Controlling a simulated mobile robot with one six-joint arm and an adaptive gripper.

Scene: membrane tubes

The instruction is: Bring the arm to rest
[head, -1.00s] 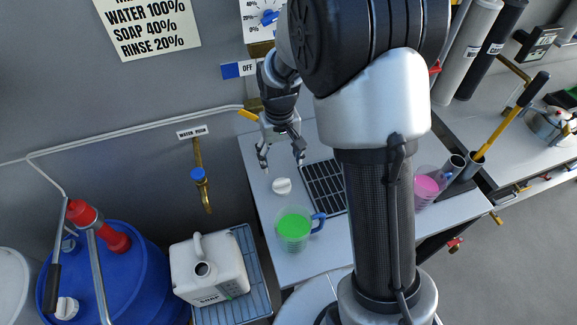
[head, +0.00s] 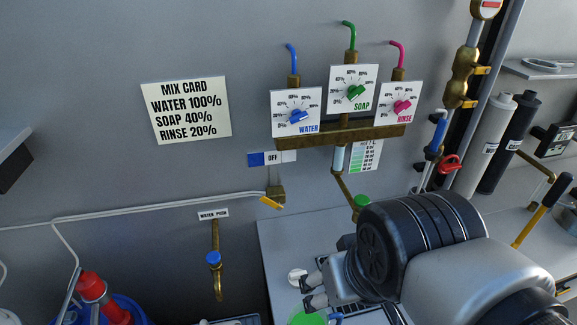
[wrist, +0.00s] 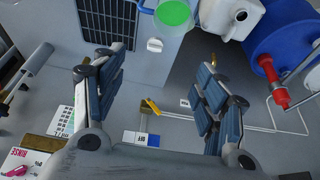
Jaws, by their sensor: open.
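My gripper (head: 307,291) is in the lower middle of the head view, low over the light worktop (head: 283,243). Its fingers point left there, and my arm's large joints hide much of the counter behind and beside it. In the wrist view my gripper (wrist: 157,85) has its two fingers spread wide apart, with nothing between the pads. A white cap (wrist: 154,45) lies on the worktop beyond the fingers. A jug of green liquid (wrist: 173,13) stands past it, and only its top shows in the head view (head: 308,319).
The wall holds the mix card (head: 186,111) and water (head: 297,112), soap (head: 354,91) and rinse (head: 400,103) dials. A yellow lever (head: 271,203) sits below the OFF plate. A blue drum (wrist: 281,52) and white soap canister (wrist: 236,14) show in the wrist view.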

